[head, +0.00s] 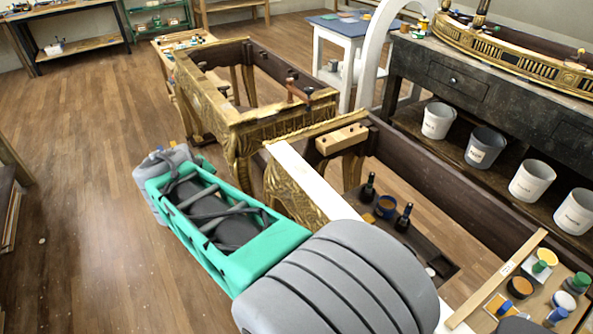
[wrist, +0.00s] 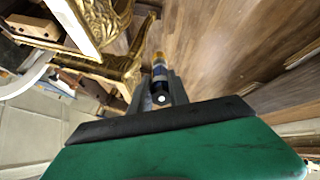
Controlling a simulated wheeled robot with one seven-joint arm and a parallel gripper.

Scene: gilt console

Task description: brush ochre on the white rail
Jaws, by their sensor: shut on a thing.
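The white rail (head: 310,182) is the pale top edge of the near gilt console; my arm hides its nearer stretch. In the wrist view the white rail (wrist: 72,18) shows at the upper left. The brush points away from my palm, over the floor and apart from the rail. In the head view my gripper is at the far end of my arm, left of the consoles, and its fingers are mostly hidden.
A second gilt frame (head: 240,115) stands behind. White buckets (head: 438,120) line the shelf at right.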

